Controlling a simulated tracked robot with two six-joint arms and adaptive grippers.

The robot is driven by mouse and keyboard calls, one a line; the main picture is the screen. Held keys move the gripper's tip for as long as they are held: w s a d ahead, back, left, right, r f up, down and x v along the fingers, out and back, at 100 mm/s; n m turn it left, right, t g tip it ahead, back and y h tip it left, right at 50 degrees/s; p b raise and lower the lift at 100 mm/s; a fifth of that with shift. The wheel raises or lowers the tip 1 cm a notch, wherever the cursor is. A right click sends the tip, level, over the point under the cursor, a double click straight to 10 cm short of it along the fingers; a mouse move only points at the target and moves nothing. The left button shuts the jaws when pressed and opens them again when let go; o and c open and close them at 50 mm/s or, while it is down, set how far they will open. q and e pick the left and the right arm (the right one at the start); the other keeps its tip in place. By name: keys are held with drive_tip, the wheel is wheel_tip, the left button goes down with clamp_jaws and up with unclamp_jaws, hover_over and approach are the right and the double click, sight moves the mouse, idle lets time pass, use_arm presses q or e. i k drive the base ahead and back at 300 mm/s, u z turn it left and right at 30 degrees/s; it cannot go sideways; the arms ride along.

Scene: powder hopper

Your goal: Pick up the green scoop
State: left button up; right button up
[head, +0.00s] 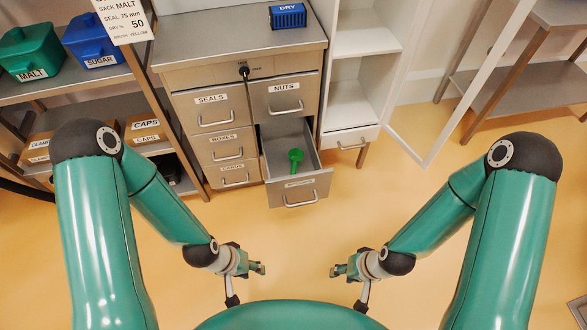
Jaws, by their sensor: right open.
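The green scoop (295,158) lies inside an open drawer (310,187) of the grey cabinet, near the middle of the view. My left gripper (259,268) is below and left of the drawer, apart from it, and holds nothing that I can see. Its fingers are too small to tell whether they are open. My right gripper (337,270) is open and empty, below and right of the drawer. Both grippers are well apart from the scoop. The drawer's front label is too small to read.
The cabinet (190,80) has closed drawers labelled SEALS and NUTS, and a blue DRY box (288,16) on top. A white shelf unit (350,105) with an open door frame (445,125) stands right. A rack with green MALT (30,55) and blue SUGAR (90,45) bins stands left.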

sight(296, 156)
drive_tip(key=k, duration=1.1)
drive_tip(key=u, duration=0.3)
drive_tip(key=i, duration=0.65)
drive_tip(key=u, duration=0.5)
drive_tip(key=i, duration=1.7)
drive_tip(key=z, duration=0.45)
